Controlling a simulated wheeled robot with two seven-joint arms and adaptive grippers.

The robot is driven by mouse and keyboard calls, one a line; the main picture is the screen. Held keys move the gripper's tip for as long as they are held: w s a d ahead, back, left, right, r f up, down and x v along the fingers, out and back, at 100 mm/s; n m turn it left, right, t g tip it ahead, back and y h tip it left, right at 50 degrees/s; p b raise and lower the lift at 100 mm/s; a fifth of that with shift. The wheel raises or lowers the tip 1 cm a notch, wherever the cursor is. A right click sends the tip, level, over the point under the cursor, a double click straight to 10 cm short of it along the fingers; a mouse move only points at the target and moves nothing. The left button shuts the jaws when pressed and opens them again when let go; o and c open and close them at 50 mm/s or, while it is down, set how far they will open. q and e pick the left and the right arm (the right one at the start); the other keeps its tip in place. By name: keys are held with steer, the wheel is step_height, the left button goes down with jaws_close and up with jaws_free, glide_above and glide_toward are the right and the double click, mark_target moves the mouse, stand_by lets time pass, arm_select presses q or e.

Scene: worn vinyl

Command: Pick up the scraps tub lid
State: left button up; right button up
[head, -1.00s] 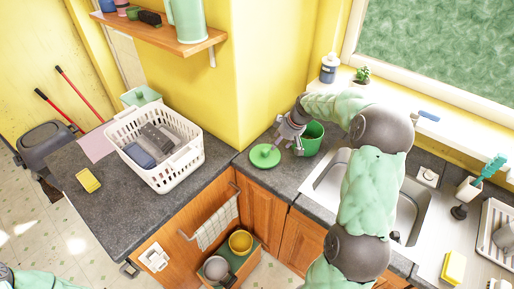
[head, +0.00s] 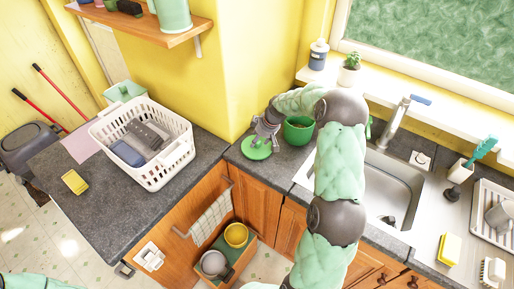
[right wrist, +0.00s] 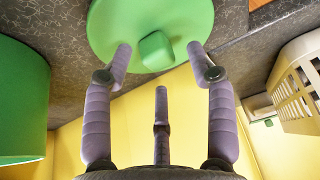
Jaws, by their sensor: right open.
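The green round scraps tub lid (head: 256,148) lies on the dark counter left of the sink. In the right wrist view the lid (right wrist: 112,38) has a square green knob (right wrist: 155,51) at its middle. My right gripper (head: 266,137) is over the lid. In the right wrist view the open fingers of my right gripper (right wrist: 160,52) stand to either side of the knob, with nothing held; I cannot tell if they touch the lid. The green scraps tub (head: 299,131) stands open just right of the lid. My left gripper is not in view.
A white laundry basket (head: 178,160) stands on the left counter near a yellow sponge (head: 75,182). The sink (head: 390,190) is to the right, partly behind my right arm. A wall shelf (head: 150,38) hangs above.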

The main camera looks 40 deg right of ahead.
steer(key=shift+w+f, duration=0.25)
steer(key=shift+f, duration=0.35)
steer(key=c, duration=1.1)
steer(key=shift+o, duration=0.2)
